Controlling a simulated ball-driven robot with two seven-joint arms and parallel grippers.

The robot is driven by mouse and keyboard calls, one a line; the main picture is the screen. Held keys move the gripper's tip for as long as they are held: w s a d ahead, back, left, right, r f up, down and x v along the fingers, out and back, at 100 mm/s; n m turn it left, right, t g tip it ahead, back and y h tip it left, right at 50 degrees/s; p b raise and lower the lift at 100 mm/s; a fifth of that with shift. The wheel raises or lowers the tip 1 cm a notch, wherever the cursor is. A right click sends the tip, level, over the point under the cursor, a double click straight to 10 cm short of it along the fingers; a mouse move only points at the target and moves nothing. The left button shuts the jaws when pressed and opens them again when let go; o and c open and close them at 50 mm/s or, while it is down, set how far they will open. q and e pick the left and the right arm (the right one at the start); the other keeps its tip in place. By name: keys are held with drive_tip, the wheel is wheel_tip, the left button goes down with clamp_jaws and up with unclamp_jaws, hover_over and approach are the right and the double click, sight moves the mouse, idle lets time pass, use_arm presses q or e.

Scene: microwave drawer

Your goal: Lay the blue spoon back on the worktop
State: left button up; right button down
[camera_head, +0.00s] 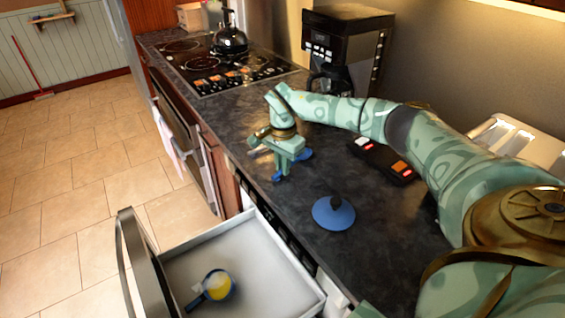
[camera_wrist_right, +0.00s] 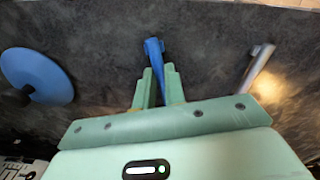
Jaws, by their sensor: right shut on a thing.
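My right gripper (camera_head: 283,170) is over the dark worktop (camera_head: 240,115), between the stove and a blue lid. It is shut on the blue spoon (camera_head: 278,177), whose blue parts show on either side of the fingers. In the right wrist view the blue spoon (camera_wrist_right: 153,48) runs between the two fingertips (camera_wrist_right: 160,80), and its far part is hidden by the gripper. The spoon is close to the worktop; I cannot tell whether it touches it. My left gripper is not in view.
The blue lid (camera_head: 333,215) lies on the worktop. A pale slender item (camera_wrist_right: 258,68) lies right of the spoon in the wrist view. The coffee maker (camera_head: 345,50) and stove (camera_head: 225,60) stand behind. An open drawer (camera_head: 250,240) below holds a blue pan (camera_head: 218,285) with yellow contents.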

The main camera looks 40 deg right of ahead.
drive_tip(key=shift+f, duration=0.4)
drive_tip(key=c, duration=1.4)
unclamp_jaws()
wheel_tip(320, 180, up, 16)
drive_tip(key=p, duration=0.3)
drive_tip(key=shift+r+p, duration=0.2)
drive_tip(key=shift+p, duration=0.15)
